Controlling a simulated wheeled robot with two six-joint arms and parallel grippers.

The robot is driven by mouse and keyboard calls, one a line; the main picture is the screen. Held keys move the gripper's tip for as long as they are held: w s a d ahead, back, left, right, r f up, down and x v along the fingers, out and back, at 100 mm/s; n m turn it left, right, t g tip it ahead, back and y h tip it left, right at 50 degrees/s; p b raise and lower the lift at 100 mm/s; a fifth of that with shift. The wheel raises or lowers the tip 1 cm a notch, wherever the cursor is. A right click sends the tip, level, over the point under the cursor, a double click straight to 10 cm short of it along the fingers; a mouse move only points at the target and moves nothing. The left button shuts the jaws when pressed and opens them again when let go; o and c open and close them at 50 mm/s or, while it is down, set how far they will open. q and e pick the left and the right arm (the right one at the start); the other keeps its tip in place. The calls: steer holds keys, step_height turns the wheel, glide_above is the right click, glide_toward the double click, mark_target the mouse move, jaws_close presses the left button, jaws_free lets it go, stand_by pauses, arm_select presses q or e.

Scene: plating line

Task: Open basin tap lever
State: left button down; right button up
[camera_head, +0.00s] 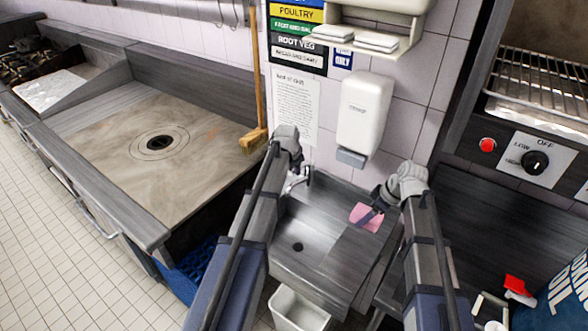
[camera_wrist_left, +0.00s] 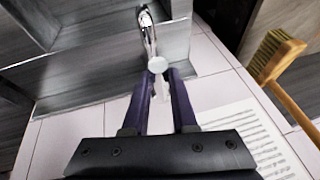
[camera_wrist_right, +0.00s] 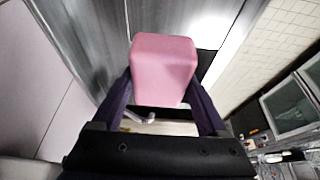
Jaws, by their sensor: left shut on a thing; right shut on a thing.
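The chrome basin tap (camera_head: 299,181) stands at the back left of the steel basin (camera_head: 297,225). In the left wrist view the tap (camera_wrist_left: 147,28) reaches up from a pale round end. My left gripper (camera_wrist_left: 163,78) is shut on the tap lever (camera_wrist_left: 158,65), its fingers on either side. In the head view the wrist hides most of this contact. My right gripper (camera_head: 374,207) is shut on a pink sponge-like block (camera_head: 364,218), which also fills the middle of the right wrist view (camera_wrist_right: 163,68). It holds the block over the basin's right part.
A white dispenser (camera_head: 364,115) hangs on the wall above the basin. A broom (camera_head: 254,138) stands to the left of my left gripper. A white bin (camera_head: 298,310) sits below the basin. A steel counter (camera_head: 120,150) lies left and an oven panel (camera_head: 535,160) right.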

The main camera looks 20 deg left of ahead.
stand_by(0.5)
